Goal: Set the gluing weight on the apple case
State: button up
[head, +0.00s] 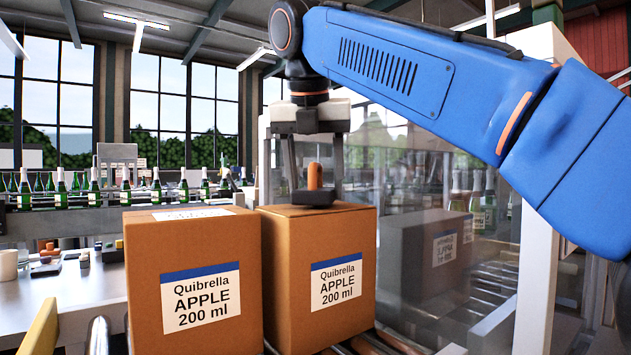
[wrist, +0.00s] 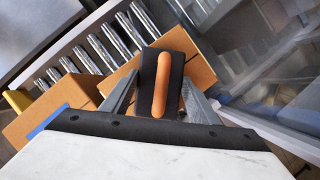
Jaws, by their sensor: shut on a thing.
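The gluing weight, a dark block with an orange handle, shows in the head view (head: 313,197) and in the wrist view (wrist: 149,85). My gripper (head: 316,187) is shut on it from above, with one finger on each side in the wrist view (wrist: 160,98). The weight is at the top of the right-hand cardboard case (head: 290,265); I cannot tell whether it touches it. That case is labelled Quibrella APPLE 200 ml. The left-hand case (head: 190,295) carries the same label and has a white label on its top.
A clear guard panel (head: 440,270) with a white post (head: 537,210) is to the right. A bench (head: 75,285) with a mug and small parts is at left. Bottles (head: 60,190) line up behind.

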jog(key=shift+f, duration=0.3)
jog(key=o, duration=1.9)
jog(key=shift+c, duration=0.2)
